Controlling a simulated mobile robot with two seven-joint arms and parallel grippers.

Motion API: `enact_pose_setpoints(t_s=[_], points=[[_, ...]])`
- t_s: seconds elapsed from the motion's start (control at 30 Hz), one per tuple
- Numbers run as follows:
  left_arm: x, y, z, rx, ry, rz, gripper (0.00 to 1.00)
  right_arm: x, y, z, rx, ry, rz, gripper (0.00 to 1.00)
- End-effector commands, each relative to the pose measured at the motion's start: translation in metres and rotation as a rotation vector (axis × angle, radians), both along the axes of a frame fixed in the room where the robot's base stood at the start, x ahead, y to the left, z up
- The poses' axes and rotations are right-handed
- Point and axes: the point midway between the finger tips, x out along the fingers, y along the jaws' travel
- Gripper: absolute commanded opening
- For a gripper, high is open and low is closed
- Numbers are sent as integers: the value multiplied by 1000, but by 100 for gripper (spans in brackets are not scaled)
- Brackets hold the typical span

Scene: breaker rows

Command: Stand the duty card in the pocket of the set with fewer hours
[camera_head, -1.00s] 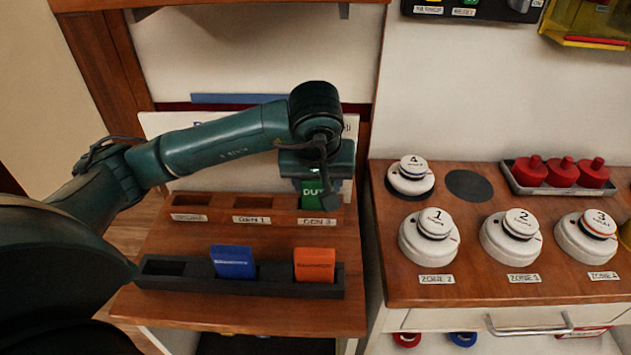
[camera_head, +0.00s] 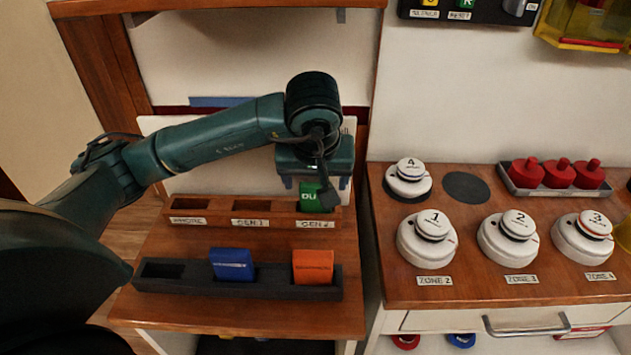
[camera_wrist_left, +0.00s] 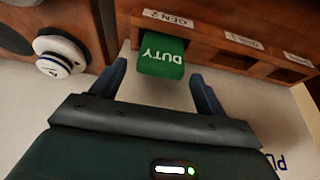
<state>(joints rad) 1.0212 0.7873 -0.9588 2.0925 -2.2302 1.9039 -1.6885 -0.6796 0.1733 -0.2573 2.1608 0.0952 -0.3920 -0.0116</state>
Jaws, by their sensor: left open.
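The green duty card (camera_head: 312,202) stands in the right pocket of the wooden rack (camera_head: 190,208), the pocket labelled GEN 2. In the left wrist view the card (camera_wrist_left: 162,55) shows the word DUTY, and its lower part is hidden in the pocket. In the left wrist view the gripper (camera_wrist_left: 160,84) is open, with a finger on each side of the card and gaps between. The GEN 1 pocket (camera_head: 251,206) and the left pocket are empty. My right gripper is out of view.
A black holder (camera_head: 190,285) in front carries a blue card (camera_head: 232,265) and an orange card (camera_head: 312,266); its left slot is empty. A white board stands behind the rack. Right of it, a wooden bench (camera_head: 460,285) holds several white detectors and a tray of red caps.

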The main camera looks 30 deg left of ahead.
Motion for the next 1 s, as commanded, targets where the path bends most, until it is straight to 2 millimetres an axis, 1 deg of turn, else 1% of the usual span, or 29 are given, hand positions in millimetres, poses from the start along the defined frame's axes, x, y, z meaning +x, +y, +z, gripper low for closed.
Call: enact_pose_setpoints(t_s=[0.03,0.17,0.2,0.3,0.4,0.5,0.6,1.0], points=[[-3,-2,12,-1,-7,-4,74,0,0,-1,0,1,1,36],[-14,-8,40,-1,-8,-5,74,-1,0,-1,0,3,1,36],[-17,-9,51,0,-9,-4,74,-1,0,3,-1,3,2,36],[-24,-11,69,2,-8,-4,74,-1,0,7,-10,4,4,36],[-28,-14,81,2,-6,-3,74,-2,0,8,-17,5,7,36],[-32,-16,89,1,-4,-3,74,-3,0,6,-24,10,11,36],[-34,-17,93,1,-3,-1,74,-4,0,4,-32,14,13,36],[-35,-17,93,1,-1,-1,74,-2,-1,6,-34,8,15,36]])
